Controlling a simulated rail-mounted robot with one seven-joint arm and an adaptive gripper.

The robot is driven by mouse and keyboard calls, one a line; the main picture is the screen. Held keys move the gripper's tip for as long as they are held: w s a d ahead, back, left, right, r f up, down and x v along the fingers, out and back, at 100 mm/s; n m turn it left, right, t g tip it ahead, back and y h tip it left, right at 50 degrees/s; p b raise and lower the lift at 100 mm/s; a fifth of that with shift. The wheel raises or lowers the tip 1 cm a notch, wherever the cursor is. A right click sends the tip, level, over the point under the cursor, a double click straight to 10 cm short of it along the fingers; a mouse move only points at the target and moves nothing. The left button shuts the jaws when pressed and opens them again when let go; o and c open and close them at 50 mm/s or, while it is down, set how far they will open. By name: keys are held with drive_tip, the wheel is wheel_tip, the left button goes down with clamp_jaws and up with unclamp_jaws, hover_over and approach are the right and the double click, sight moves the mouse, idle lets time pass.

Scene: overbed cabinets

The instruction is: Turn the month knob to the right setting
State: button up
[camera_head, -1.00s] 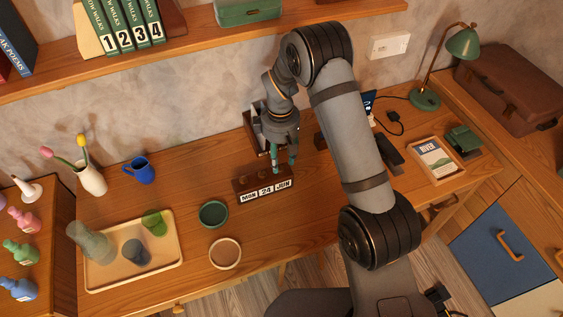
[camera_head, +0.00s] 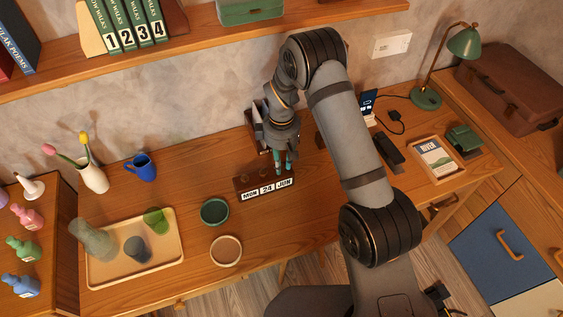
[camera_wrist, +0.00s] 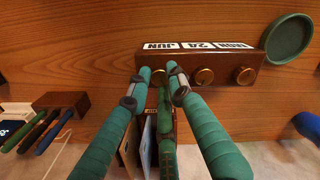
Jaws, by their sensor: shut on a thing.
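A brown wooden block calendar (camera_head: 241,184) stands on the desk, its white tiles reading MON, 24 and JUN. In the wrist view it appears upside down (camera_wrist: 150,56), with a row of three brass knobs. The month knob (camera_wrist: 159,77) is at the JUN end, partly covered by my fingers. The middle knob (camera_wrist: 204,76) and the weekday knob (camera_wrist: 246,75) are uncovered. My gripper (camera_head: 283,171) is at the JUN end, and in the wrist view (camera_wrist: 159,73) its two green fingertips are shut on the month knob from both sides.
A dark green dish (camera_head: 214,212) and a round beige-rimmed cup (camera_head: 226,250) stand left of the calendar. A tray (camera_head: 175,247) with glasses lies farther left. Dark objects stand close behind my gripper. The desk in front of the calendar is clear.

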clamp_jaws()
drive_tip(key=shift+f+b, duration=0.1)
drive_tip(key=shift+b, duration=0.25)
drive_tip(key=m+b, duration=0.3)
drive_tip(key=m, duration=0.1)
drive_tip(key=shift+w+f, duration=0.1)
drive_tip(key=shift+f, duration=0.05)
drive_tip(key=m+b, duration=0.3)
drive_tip(key=m, duration=0.1)
drive_tip(key=shift+b, duration=0.4)
drive_tip(key=shift+r+m+b, duration=0.2)
drive_tip(key=shift+m+b, duration=0.75)
drive_tip(key=shift+m, duration=0.85)
drive_tip(key=o, duration=0.6)
unclamp_jaws()
drive_tip(key=shift+o, duration=0.3)
